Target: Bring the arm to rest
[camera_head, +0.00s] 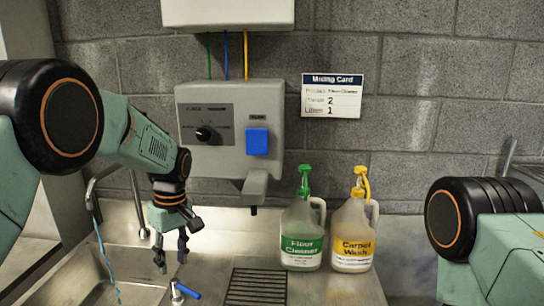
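My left arm comes in from the left. Its gripper (171,262) hangs pointing down over the sink area, in front of the wall-mounted dispenser. Its two dark fingers are spread apart with nothing between them. The gripper is left of the bottles and apart from them. My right arm (490,235) shows only in part at the right edge, and its gripper is out of view.
A grey dispenser (205,100) with a dial (205,134) and blue button (257,141) hangs behind. Green-topped Floor Cleaner (301,248) and yellow-topped Carpet Wash (353,241) bottles stand near the wall. A blue-levered metal fitting (188,291) and drain grate (256,287) lie in front.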

